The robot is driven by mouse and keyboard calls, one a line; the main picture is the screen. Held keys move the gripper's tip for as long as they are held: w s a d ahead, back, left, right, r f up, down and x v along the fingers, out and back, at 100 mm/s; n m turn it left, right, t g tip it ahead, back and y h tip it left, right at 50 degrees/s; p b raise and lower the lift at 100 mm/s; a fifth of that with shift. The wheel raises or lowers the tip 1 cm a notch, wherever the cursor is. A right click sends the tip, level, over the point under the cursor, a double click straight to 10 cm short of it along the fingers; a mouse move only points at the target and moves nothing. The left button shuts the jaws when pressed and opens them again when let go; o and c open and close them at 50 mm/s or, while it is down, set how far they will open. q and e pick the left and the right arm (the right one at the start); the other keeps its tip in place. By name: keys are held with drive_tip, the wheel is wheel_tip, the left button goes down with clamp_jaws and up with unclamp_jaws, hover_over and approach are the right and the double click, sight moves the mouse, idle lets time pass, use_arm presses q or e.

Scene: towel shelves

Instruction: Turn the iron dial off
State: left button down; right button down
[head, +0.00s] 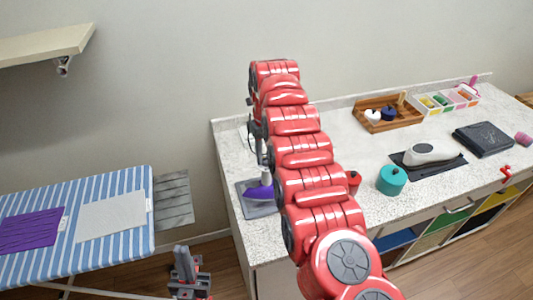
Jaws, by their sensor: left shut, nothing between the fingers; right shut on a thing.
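The iron (259,191), purple and white, sits on a grey pad (256,209) at the left end of the counter. My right arm crosses in front and hides most of it, including its dial. My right gripper (261,158) shows only as a thin dark and grey strip left of the red arm links, above the iron. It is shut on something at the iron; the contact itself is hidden. My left gripper (182,258) is shut and empty, low in the picture between the ironing board and the counter, well away from the iron.
A striped ironing board (100,246) with a purple cloth (32,230) and a white cloth (112,216) stands at left. The speckled counter (330,125) holds a wooden tray (410,116), a teal canister (391,180), a white device (430,152) and dark folded cloth (484,139).

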sight(267, 157)
idle(0.4)
drive_tip(key=shift+c, duration=2.3)
unclamp_jaws()
drive_tip(key=shift+r, duration=0.1)
drive_tip(key=shift+r, duration=0.25)
wheel_tip(267, 157, up, 2)
drive_tip(key=shift+d+r, duration=0.1)
drive_tip(key=shift+d, duration=0.05)
wheel_tip(267, 157, up, 14)
drive_tip(key=p, duration=1.3)
drive_tip(key=shift+r+p, duration=0.25)
drive_tip(key=shift+p, duration=0.05)
drive_tip(key=shift+f, duration=0.1)
